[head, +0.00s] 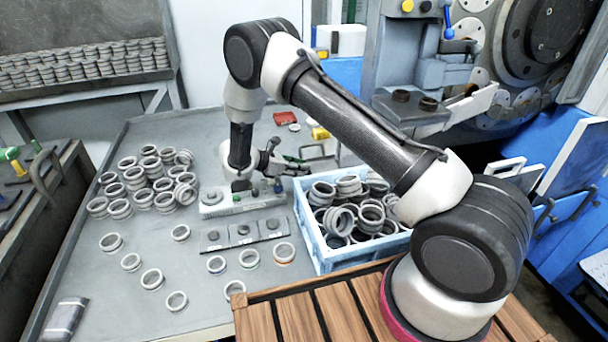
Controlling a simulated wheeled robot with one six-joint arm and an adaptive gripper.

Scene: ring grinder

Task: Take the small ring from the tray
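Many grey metal rings are in view and I cannot tell which one is the small ring. A light blue tray (372,262) at the centre right is filled with jumbled rings (340,220), partly hidden behind my arm. A pile of rings (140,185) lies on the left of the grey table, and loose rings such as one near the front (176,301) lie flat and apart. My gripper (272,165) is small and dark at the end of my arm, above the table behind the fixture and left of the tray. Its fingers are too unclear to read, and no held ring is visible.
A grey fixture (240,203) with buttons and a plate with dark round pads (242,234) stand left of the tray. The large grinder (470,60) is at the upper right.

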